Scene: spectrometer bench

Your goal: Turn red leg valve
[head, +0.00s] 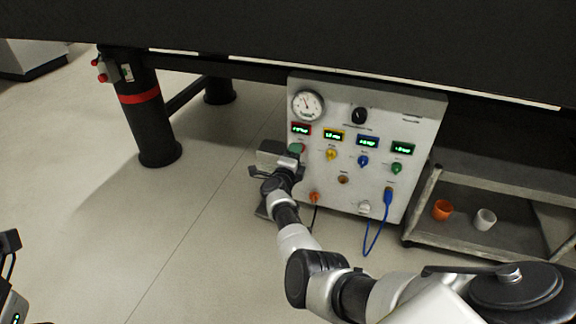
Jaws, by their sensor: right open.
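A dark table leg (150,125) with a red band stands at the upper left in the head view. A small valve fitting (110,69) with red knobs is on the upper part of this leg, just under the table. My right gripper (276,163) is open, in front of the left side of the instrument panel. It is well to the right of the leg valve and apart from it. I see nothing held in it. Part of my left gripper (10,243) shows at the left edge; its jaws are cut off, so I cannot tell their state.
The white panel (328,185) carries a gauge (307,105), small displays and coloured knobs. A blue cable (376,228) hangs from it. A low shelf (455,207) at the right holds an orange cup (442,210) and a white cup (486,219). The dark tabletop (280,40) overhangs. Floor at left is clear.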

